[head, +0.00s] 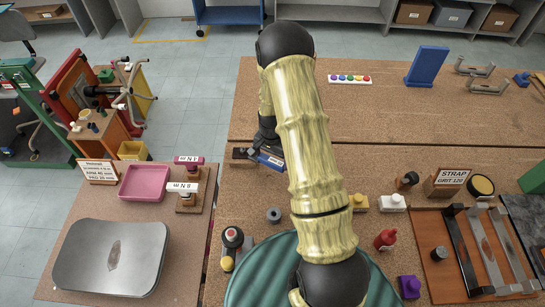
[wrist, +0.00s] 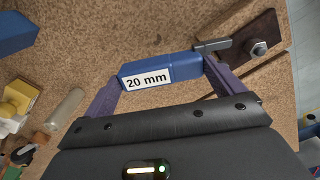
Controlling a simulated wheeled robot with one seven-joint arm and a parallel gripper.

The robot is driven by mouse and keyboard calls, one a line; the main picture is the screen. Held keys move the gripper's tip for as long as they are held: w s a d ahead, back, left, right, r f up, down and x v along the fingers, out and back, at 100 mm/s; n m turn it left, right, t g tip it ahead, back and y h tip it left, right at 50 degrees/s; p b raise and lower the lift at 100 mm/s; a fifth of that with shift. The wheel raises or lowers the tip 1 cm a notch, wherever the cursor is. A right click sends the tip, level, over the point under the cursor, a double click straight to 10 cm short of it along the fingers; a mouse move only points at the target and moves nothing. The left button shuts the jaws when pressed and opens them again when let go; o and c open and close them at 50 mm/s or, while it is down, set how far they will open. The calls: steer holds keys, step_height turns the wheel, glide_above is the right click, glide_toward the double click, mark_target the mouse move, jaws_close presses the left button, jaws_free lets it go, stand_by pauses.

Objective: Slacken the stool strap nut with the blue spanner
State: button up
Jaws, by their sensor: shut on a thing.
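The blue spanner (wrist: 185,68), labelled "20 mm", lies crosswise between the two purple fingers of my gripper (wrist: 163,76), which is shut on its handle. Its grey open jaw (wrist: 212,46) points at the nut (wrist: 258,48) in the wrist view. A short gap shows between jaw and nut. The nut sits on a dark strap piece (wrist: 235,60) on the brown bench. In the head view the blue spanner (head: 271,161) shows beside my arm, with the dark strap piece (head: 240,153) just to its left. My arm hides most of the gripper there.
A blue stand (head: 427,66) and a row of coloured knobs (head: 350,79) are at the back of the bench. A pink tray (head: 145,182) is on the left table.

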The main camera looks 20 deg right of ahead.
mark_target(261, 155)
steer(key=shift+w+a, duration=1.45)
steer(key=shift+w, duration=0.3)
stand_by(2.2)
steer(key=shift+b, duration=0.3)
stand_by(0.4)
steer(key=shift+w+d+n, duration=0.55)
steer(key=shift+d+n, duration=0.05)
steer(key=shift+n, duration=0.6)
steer(key=shift+w+b, duration=0.1)
steer(key=shift+b, duration=0.2)
steer(key=shift+w+d+n, duration=0.45)
steer(key=shift+w+n, duration=0.1)
steer(key=shift+n, duration=0.65)
